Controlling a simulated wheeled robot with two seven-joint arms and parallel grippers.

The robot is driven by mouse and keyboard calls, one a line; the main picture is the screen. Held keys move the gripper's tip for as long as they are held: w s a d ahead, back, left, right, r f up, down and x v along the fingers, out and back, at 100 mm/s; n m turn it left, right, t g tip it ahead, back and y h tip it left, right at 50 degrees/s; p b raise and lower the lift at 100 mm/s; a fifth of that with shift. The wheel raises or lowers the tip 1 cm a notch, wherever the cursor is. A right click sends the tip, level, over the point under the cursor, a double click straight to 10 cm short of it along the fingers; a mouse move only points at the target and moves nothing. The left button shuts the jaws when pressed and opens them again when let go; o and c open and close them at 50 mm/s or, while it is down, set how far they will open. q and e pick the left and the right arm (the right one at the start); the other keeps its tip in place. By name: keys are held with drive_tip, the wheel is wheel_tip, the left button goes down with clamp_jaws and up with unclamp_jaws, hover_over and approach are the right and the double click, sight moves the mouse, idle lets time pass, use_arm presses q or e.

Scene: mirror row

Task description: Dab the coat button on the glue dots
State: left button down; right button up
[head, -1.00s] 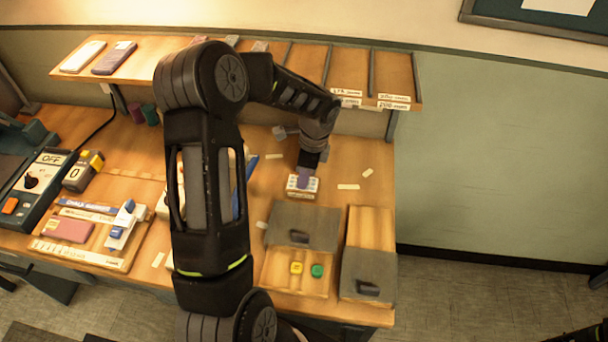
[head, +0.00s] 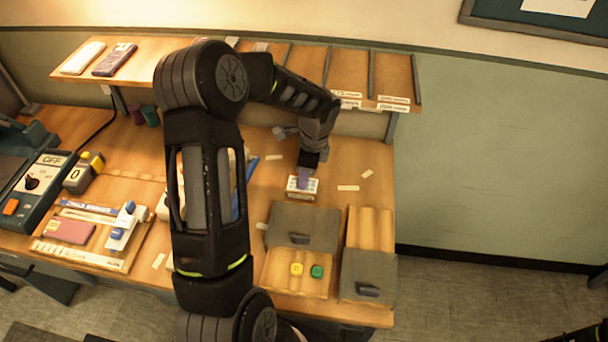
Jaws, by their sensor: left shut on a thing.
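My left gripper (head: 305,172) reaches down over the middle of the bench and is shut on a small purple piece (head: 304,179). The fingers hide most of this piece, so I cannot tell whether it is the coat button. Directly below is a small white card or block (head: 302,193) with small marks on it, likely the glue dots. The purple piece is at or just above it; contact cannot be made out. A yellow button (head: 296,269) and a green button (head: 317,272) lie in a wooden compartment (head: 283,285) at the front.
A grey lid (head: 303,226) with a dark handle lies behind the buttons. Another grey lid (head: 367,271) half covers the compartment at right. A shelf (head: 300,68) overhangs the back. White strips (head: 348,187) lie right of the gripper. A wooden tray (head: 125,257) stands left.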

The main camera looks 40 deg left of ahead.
use_arm(q)
drive_tip(key=shift+r+p, duration=2.05)
drive_tip(key=shift+r, duration=1.15)
